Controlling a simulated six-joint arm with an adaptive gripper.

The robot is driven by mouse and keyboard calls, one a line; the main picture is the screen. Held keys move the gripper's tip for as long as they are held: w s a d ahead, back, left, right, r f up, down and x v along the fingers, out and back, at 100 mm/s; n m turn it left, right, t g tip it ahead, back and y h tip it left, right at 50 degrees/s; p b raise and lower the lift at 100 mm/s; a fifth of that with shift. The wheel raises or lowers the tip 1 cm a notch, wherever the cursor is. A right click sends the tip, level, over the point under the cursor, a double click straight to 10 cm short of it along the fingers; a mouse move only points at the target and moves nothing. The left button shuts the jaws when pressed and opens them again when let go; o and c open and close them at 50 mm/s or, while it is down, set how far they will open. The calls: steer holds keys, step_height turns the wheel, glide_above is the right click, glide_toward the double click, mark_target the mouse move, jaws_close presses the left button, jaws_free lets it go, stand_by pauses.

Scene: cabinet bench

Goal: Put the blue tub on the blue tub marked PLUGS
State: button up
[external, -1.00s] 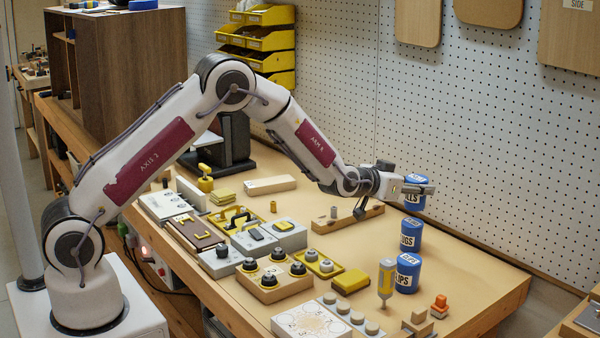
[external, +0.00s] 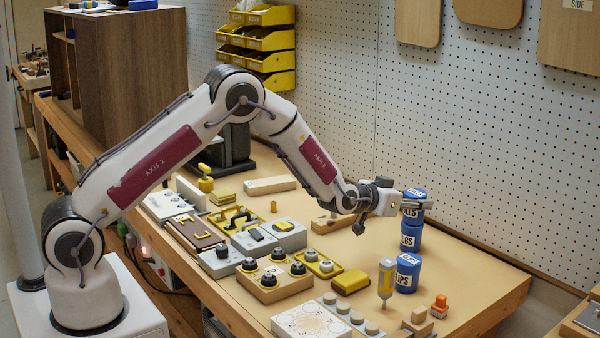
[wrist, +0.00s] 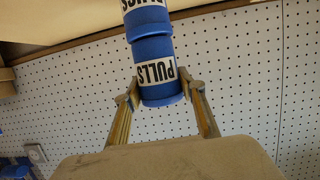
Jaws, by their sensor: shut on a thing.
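My gripper (external: 418,204) is shut on a blue tub (external: 411,213) with a white label, held upright. In the wrist view, its label reads PULLS, and the tub (wrist: 153,53) sits between the two fingers of my gripper (wrist: 160,88). The blue tub marked PLUGS (external: 411,240) stands on the bench directly below it, its label partly readable. This tub also shows at the top of the wrist view (wrist: 146,20), lined up with the held one. The two tubs look very close or touching; I cannot tell whether the weight rests on the lower tub.
A third blue tub, marked CLIPS (external: 408,274), stands just in front of the PLUGS tub. The pegboard wall (external: 480,150) rises behind. Bench right of the tubs is clear.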

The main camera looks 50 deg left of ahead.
steer(key=o, duration=1.2)
steer(key=shift+f, duration=0.15)
steer(key=shift+r, duration=0.2)
steer(key=shift+v, duration=6)
